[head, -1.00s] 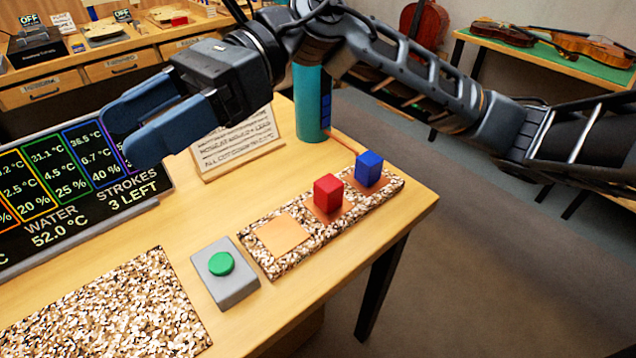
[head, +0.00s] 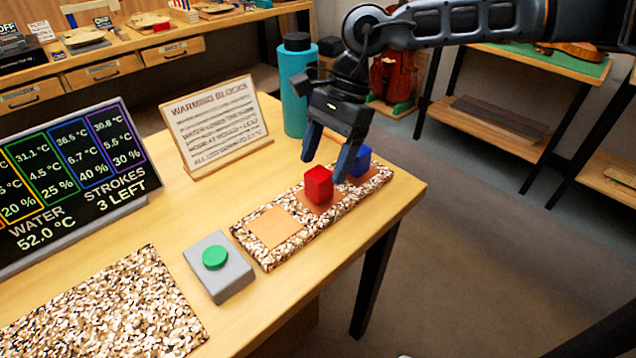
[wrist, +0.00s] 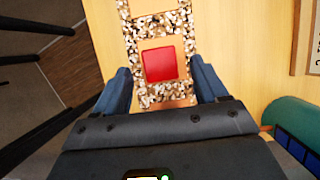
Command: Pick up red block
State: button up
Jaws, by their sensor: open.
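The red block (head: 318,184) stands on the middle copper-coloured square of a speckled strip (head: 297,241) on the wooden table. A blue block (head: 362,163) stands on the strip's far square, partly hidden behind my gripper's finger. My gripper (head: 327,168) points down just above and behind the red block, fingers apart and empty. In the wrist view, the red block (wrist: 160,64) lies ahead of the fingertips, roughly centred between my open gripper's fingers (wrist: 164,84). The blue block is not seen in the wrist view.
A teal bottle (head: 294,95) stands close behind my gripper. A wooden sign (head: 216,126) and a dark display (head: 72,178) stand to the left. A grey box with a green button (head: 218,266) and a speckled mat (head: 110,318) are in front. The table's right edge is near the strip.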

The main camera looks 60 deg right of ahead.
aim_at(319, 173)
jog(key=shift+p+x, duration=0.6)
jog(key=shift+x, duration=2.1)
jog(key=shift+a+r, duration=0.1)
jog(key=c, duration=1.1)
jog(key=shift+c, duration=0.2)
jog(key=shift+r, duration=0.1)
jog(key=v, duration=0.2)
jog(key=b+v, duration=0.1)
jog(key=v, duration=0.1)
jog(key=shift+w+a+r, duration=0.1)
jog(key=shift+a+r, duration=0.1)
jog(key=shift+a, duration=0.2)
jog(key=s+d+r+b, duration=0.1)
jog(key=s+d+r, duration=0.5)
jog(key=s+d, duration=0.1)
jog(key=shift+s+d+r+b, duration=0.35)
jog(key=shift+s+d, duration=0.05)
jog(key=shift+s, duration=0.05)
jog(key=shift+a, duration=0.1)
